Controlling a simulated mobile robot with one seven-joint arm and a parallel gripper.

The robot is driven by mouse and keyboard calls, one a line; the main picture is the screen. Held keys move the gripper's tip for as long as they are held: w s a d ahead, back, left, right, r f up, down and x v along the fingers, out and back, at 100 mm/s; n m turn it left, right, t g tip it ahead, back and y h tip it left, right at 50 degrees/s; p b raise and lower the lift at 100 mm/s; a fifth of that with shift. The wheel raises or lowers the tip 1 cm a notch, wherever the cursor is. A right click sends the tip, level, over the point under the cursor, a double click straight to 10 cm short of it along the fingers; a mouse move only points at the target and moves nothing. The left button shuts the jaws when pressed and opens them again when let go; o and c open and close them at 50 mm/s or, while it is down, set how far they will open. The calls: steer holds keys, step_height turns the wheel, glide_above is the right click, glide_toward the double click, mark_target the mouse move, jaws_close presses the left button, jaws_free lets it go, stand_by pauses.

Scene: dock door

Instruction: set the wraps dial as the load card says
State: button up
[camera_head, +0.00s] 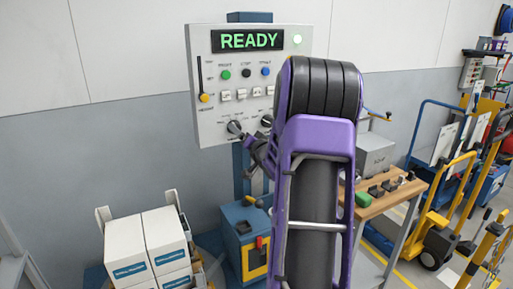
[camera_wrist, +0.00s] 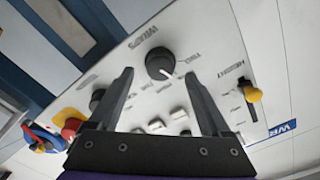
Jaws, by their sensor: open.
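The wraps dial (camera_wrist: 159,63) is a round black knob under the printed word WRAPS in the wrist view. Its white pointer mark slants toward the lower right; the small setting words around it are too blurred to read surely. In the head view a dark dial (camera_head: 235,127) sits low on the grey control panel (camera_head: 214,115), by my gripper (camera_head: 252,142). In the wrist view my gripper (camera_wrist: 159,72) is open and empty, its fingertips on either side of the dial with gaps visible. I cannot tell their distance from the panel. No readable load card shows.
A yellow-knobbed slider (camera_wrist: 252,94), another dark dial (camera_wrist: 97,99) and several pale switches are near the fingers. White cartons (camera_head: 128,250) stand lower left; a wooden bench (camera_head: 385,203) stands right.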

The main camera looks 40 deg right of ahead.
steer(key=v, duration=1.4)
